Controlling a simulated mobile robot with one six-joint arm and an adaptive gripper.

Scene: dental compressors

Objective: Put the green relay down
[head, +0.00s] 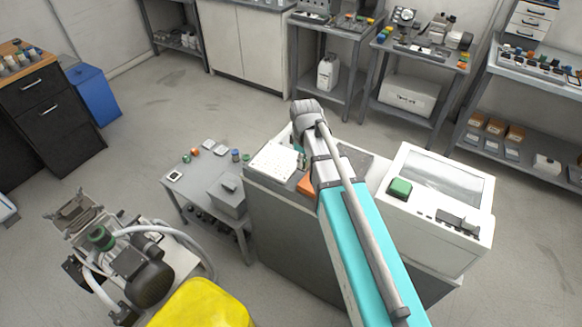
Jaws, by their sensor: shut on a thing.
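My gripper (301,161) shows only in part, in the head view, beyond the bend of my arm and over the worktop of the grey cabinet. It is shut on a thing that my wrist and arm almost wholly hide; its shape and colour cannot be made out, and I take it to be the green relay. The gripper is close to the right edge of a white perforated board (272,161); whether anything touches the board cannot be told. A separate green block (400,188) sits on the white machine at the right.
An orange item (306,185) lies beside my arm on the grey cabinet (285,230). A low side table (190,205) at the left holds small parts and a grey box. A compressor (145,275) and a yellow object (203,305) stand at the front left. Open floor lies behind.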

